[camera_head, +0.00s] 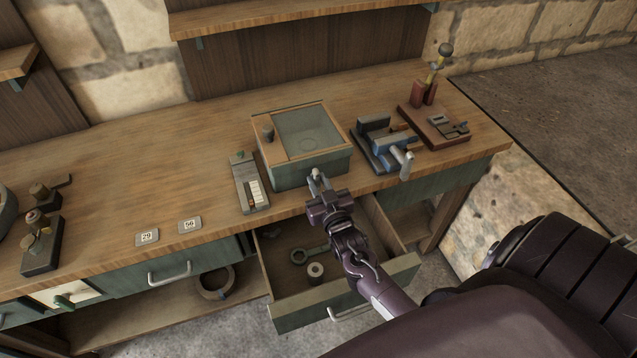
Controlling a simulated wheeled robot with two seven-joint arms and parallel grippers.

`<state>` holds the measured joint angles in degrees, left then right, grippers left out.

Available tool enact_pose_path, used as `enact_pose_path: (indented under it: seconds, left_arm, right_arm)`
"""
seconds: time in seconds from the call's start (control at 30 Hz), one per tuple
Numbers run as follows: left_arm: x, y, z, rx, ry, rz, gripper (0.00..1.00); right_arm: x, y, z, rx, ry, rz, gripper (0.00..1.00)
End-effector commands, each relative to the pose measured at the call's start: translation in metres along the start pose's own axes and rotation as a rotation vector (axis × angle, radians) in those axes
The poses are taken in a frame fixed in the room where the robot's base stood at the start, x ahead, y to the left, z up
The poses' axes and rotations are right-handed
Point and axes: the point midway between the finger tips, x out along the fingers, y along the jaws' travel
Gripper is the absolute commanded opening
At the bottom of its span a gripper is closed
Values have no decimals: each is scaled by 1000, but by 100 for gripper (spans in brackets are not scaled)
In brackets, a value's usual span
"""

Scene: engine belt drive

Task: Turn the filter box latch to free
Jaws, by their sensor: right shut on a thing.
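The filter box (274,178), a green-grey box with a wooden-framed clear lid, sits on the bench top near the front edge. Its lid (306,130) is down, with a dark round knob (268,134) at the lid's left. The latch (316,172) is a small pale piece at the middle of the box's front face. My right gripper (318,183) reaches up from the front and is shut on the latch, hiding part of it. The latch's exact angle is hard to tell. My left gripper is not in view.
An open drawer (390,281) holding a wrench and a roll lies below my right forearm. A grey gauge block (249,184) stands left of the box, a blue vise (390,147) right of it. Number tags (147,237) lie further left. The bench's left middle is clear.

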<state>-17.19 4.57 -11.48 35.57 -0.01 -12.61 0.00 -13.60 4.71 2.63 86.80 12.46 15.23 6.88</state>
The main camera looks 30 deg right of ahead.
Motion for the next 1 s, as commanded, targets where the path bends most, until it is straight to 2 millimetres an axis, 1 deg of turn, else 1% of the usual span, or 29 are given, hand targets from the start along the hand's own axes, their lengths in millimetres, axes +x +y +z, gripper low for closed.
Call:
enact_pose_path:
  seconds: [0.03,0.23,0.63,0.67,0.77,1.0]
  left_arm:
    - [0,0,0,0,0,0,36]
    - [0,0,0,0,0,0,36]
    - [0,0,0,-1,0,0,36]
    - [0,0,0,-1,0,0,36]
    - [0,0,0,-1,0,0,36]
    - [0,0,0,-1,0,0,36]
  right_arm:
    - [-1,-1,3,14,-6,-1,0]
    - [-1,0,3,43,-7,0,0]
    - [-1,0,3,47,-7,-1,0]
    - [-1,0,3,46,-7,-1,24]
    - [-1,0,2,46,-6,-1,37]
    - [0,0,1,45,-3,0,37]
